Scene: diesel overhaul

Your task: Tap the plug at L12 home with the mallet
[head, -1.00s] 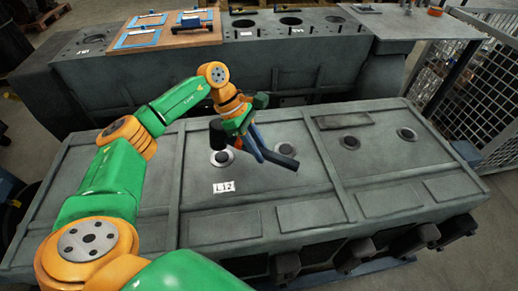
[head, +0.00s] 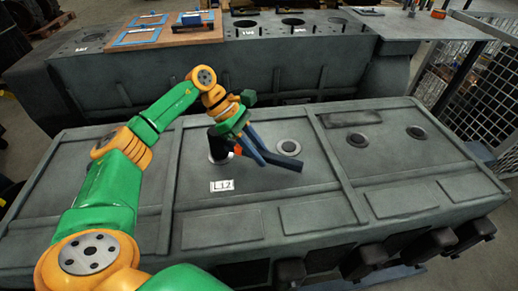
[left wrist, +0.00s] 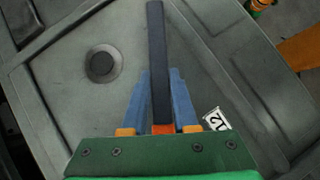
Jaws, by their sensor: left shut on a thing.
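My left gripper (head: 262,148) is shut on the mallet's dark handle (head: 288,161), which points right in the head view. The mallet's black head (head: 219,143) stands over the pale-ringed hole (head: 215,160) beside the white L12 label (head: 222,186). It covers most of that ring and hides the plug. I cannot tell whether it touches the plug. In the left wrist view the handle (left wrist: 155,55) runs up between the blue fingers (left wrist: 159,105), with an orange part at its base. The label shows there too (left wrist: 216,120). My right gripper is not in view.
The grey engine cover (head: 395,190) has other ringed holes to the right, the nearest with a dark centre (head: 289,147). Raised ribs cross it. Behind stands a grey block (head: 270,60) with a wooden board (head: 160,40) on top. A mesh fence (head: 470,90) is at right.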

